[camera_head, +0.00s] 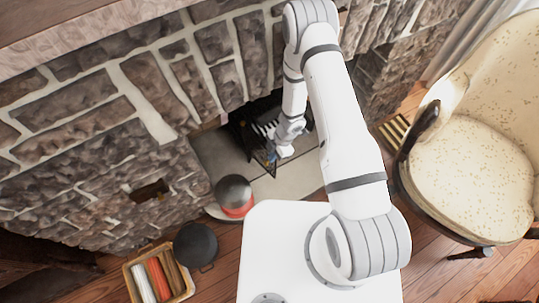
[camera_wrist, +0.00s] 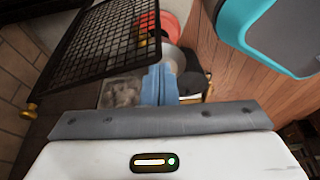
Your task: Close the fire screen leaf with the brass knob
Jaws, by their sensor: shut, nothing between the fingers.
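The fire screen leaf (camera_wrist: 100,38) is a dark mesh panel in a black frame, standing at a slant across the upper left of the wrist view. Small brass-coloured parts (camera_wrist: 143,42) show near its right edge; I cannot tell for certain which is the knob. Another brass-coloured piece (camera_wrist: 30,108) is at its lower left corner. In the head view the dark screen (camera_head: 262,155) stands at the hearth opening, partly hidden by my arm. My gripper (camera_wrist: 160,74) has blue fingers, shut and empty, beside the leaf's right edge. It also shows small in the head view (camera_head: 274,158).
A grey and red rounded container (camera_head: 236,195) stands on the pale hearth slab (camera_head: 222,158). A dark pot (camera_head: 196,244) and a basket of rolls (camera_head: 130,272) stand at lower left. A cream armchair (camera_head: 470,165) is at right. Stone wall (camera_head: 70,100) backs the hearth.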

